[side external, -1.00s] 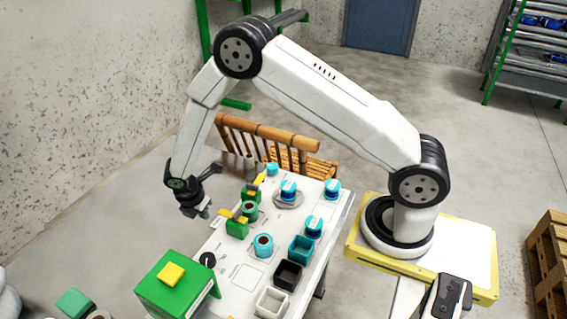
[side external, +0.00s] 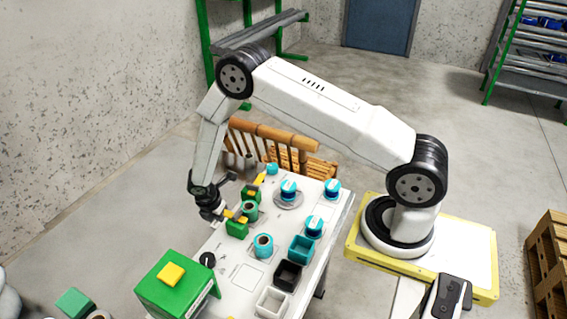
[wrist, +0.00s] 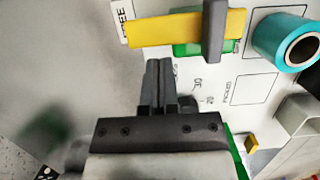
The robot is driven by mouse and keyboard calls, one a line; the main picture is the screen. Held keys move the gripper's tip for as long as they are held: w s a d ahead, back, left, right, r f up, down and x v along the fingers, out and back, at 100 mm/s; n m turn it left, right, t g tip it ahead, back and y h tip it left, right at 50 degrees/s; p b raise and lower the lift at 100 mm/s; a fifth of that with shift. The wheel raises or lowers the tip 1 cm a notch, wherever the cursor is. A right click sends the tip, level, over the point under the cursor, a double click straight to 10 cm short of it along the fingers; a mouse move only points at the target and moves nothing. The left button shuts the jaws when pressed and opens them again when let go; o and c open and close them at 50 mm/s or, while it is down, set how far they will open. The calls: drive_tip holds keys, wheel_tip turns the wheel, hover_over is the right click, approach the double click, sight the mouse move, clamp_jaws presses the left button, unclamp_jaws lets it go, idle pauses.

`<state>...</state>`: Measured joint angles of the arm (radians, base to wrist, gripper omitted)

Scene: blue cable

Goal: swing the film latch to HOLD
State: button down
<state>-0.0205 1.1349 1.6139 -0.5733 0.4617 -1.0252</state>
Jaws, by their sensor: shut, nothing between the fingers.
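The film latch is a yellow bar (wrist: 160,29) with a dark grey upright piece (wrist: 214,30) across it, over a green block (wrist: 190,48) in the wrist view. A label ending in "EE" (wrist: 123,18) shows by the bar's left end. In the side view the yellow bar (side external: 242,219) sits on a green block (side external: 236,230) at the table's left edge. My gripper (wrist: 158,64) is shut and empty, its tips close to the bar's near long side in the wrist view. I cannot tell whether they touch it. In the side view my gripper (side external: 220,217) is just left of the block.
A teal roll (wrist: 268,40) stands right of the latch. A large green box (side external: 170,295) is at the front.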

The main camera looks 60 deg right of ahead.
drive_tip(key=shift+w+d+m, duration=0.25)
drive_tip(key=shift+d+m, duration=0.3)
drive_tip(key=shift+m, duration=0.45)
idle(0.6)
drive_tip(key=shift+w+d+m+g, duration=0.2)
drive_tip(key=shift+d+m+g, duration=0.3)
drive_tip(key=shift+m, duration=0.6)
drive_tip(key=m, duration=0.2)
drive_tip(key=d+m, duration=0.1)
drive_tip(key=d+m+g+y, duration=0.1)
drive_tip(key=m, duration=0.1)
drive_tip(key=shift+d+m, duration=0.25)
drive_tip(key=shift+m, duration=0.05)
drive_tip(key=d+m, duration=0.1)
drive_tip(key=m, duration=0.1)
drive_tip(key=d+m+y, duration=0.1)
drive_tip(key=m, duration=0.1)
drive_tip(key=shift+s+g, duration=0.3)
drive_tip(key=shift+s, duration=0.1)
drive_tip(key=shift+s+d+m+y, duration=0.15)
drive_tip(key=shift+s+d+m, duration=0.05)
drive_tip(key=shift+m, duration=0.6)
drive_tip(key=shift+s+d+m+y, duration=0.1)
drive_tip(key=shift+s+d+m, duration=0.15)
drive_tip(key=shift+m, duration=0.55)
drive_tip(key=shift+s+d+m+y, duration=0.15)
drive_tip(key=shift+s+m, duration=0.05)
drive_tip(key=shift+m, duration=0.6)
drive_tip(key=shift+w, duration=0.1)
